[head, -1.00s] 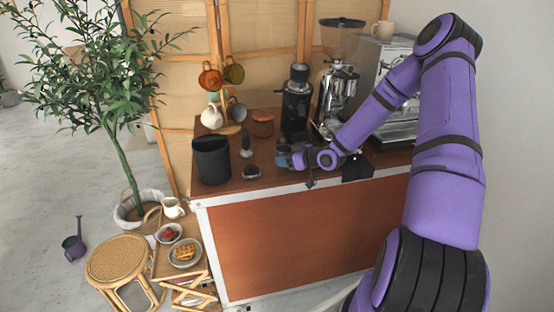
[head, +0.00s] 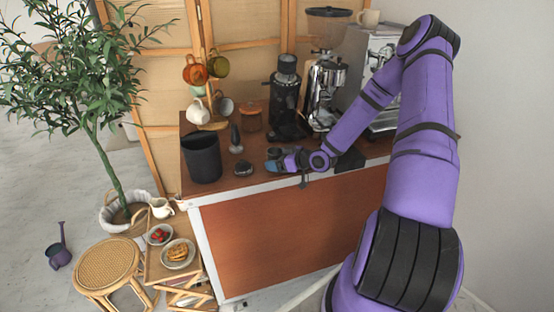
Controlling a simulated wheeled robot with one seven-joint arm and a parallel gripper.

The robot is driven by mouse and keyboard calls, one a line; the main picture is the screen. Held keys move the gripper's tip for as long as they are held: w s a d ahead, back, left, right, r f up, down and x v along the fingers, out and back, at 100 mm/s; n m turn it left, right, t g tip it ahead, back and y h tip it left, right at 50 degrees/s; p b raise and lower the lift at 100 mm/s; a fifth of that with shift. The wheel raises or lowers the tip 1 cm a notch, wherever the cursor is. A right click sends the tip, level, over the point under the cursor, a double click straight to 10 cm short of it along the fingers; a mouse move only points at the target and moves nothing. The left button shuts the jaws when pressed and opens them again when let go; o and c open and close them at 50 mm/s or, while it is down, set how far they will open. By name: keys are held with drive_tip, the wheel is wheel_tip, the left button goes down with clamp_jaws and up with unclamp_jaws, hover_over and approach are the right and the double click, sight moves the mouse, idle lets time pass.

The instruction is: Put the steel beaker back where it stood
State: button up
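A small grey cup-like thing (head: 273,153), which may be the steel beaker, shows at the tip of my arm, low over or on the brown counter top (head: 222,184) near its front edge. My gripper (head: 279,162) is right at it, pointing left. The fingers are small and partly hidden, so I cannot tell whether they are open or closed on it. I also cannot tell whether its base touches the counter.
A black bin (head: 201,160) stands at the counter's left end. A black grinder (head: 286,98), a steel grinder (head: 326,80), an orange-brown jar (head: 251,117) and a mug tree (head: 208,90) stand behind.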

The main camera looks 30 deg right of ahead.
drive_tip(key=shift+s+d+r, duration=0.1)
drive_tip(key=shift+r, duration=0.1)
drive_tip(key=v, duration=1.2)
drive_tip(key=s+a+r+m+g+h, duration=0.1)
drive_tip(key=s+a+r+g+h, duration=0.25)
drive_tip(key=r, duration=0.75)
drive_tip(key=a+r+m+g+h, duration=0.1)
drive_tip(key=a+r+g+h, duration=0.4)
drive_tip(key=r, duration=0.7)
drive_tip(key=s+a+r+m, duration=0.1)
drive_tip(key=s+a+r, duration=0.2)
drive_tip(key=s, duration=0.4)
drive_tip(key=s+a+r+m+t+y, duration=0.1)
drive_tip(key=s+a+r, duration=0.3)
drive_tip(key=s, duration=0.3)
drive_tip(key=s+a+r+m+y, duration=0.1)
drive_tip(key=s+a+r, duration=0.3)
drive_tip(key=s+a, duration=0.2)
drive_tip(key=shift+s, duration=0.4)
